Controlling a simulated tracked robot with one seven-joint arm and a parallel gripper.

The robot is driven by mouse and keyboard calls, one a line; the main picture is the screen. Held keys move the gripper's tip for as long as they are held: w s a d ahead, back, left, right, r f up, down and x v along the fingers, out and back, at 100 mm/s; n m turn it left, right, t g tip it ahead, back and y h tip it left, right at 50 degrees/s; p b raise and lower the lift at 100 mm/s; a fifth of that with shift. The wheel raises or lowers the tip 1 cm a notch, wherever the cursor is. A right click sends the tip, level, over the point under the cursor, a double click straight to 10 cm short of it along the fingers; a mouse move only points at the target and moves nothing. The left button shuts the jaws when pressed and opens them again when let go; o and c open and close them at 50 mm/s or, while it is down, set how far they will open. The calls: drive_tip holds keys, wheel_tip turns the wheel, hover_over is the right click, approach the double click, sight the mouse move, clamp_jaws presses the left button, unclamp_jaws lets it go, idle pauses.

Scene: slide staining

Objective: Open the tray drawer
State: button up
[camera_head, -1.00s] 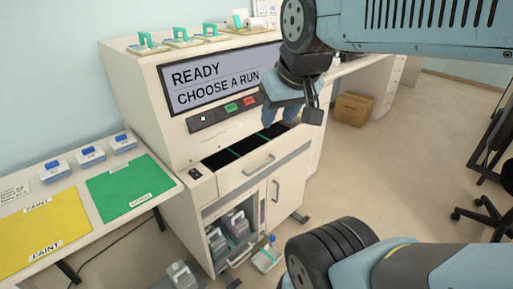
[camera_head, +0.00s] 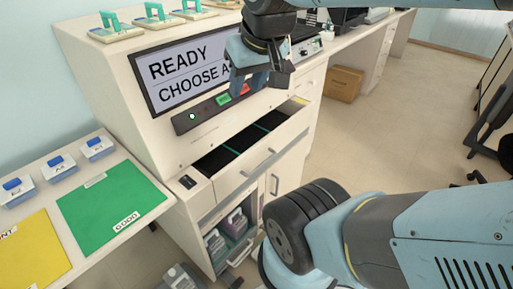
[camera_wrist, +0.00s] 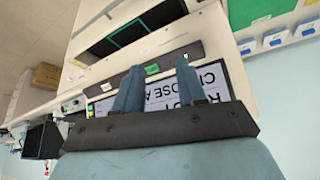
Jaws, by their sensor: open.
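The tray drawer (camera_head: 262,151) is a white drawer in the front of the staining machine, below the screen. It stands pulled out, with dark compartments and green dividers showing inside. Its grey bar handle (camera_head: 258,164) is on the front face. The drawer's dark interior also shows in the wrist view (camera_wrist: 150,20), beyond my fingers. My gripper (camera_head: 252,84) is open and empty, in front of the screen and button panel, above the drawer and apart from its handle. In the wrist view my two blue fingers (camera_wrist: 157,76) are spread, with the panel and screen behind them.
The screen (camera_head: 190,76) reads "READY". A button panel (camera_head: 205,112) sits under it. An open lower compartment with bottles (camera_head: 234,222) is below the drawer. A side table with a green mat (camera_head: 112,205) stands left. Floor is clear to the right, near a cardboard box (camera_head: 343,84).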

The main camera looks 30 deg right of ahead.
drive_tip(key=m+g+y, duration=0.2)
drive_tip(key=m+g, duration=0.3)
drive_tip(key=m, duration=0.4)
hover_over(267, 160)
drive_tip(key=s+a, duration=0.1)
drive_tip(key=a, duration=0.1)
wheel_tip(267, 160, down, 18)
drive_tip(key=d+f+m+y, duration=0.2)
drive_tip(key=d+f, duration=0.2)
drive_tip(key=f, duration=0.2)
drive_tip(key=d+f+m+y, duration=0.1)
drive_tip(key=d+f+m, duration=0.25)
drive_tip(key=f, duration=0.25)
drive_tip(key=shift+n, duration=0.45)
drive_tip(key=x, duration=1.3)
drive_tip(key=shift+w+f, duration=0.15)
drive_tip(key=shift+f, duration=0.2)
drive_tip(key=c, duration=0.7)
clamp_jaws()
drive_tip(key=shift+w+r, duration=0.1)
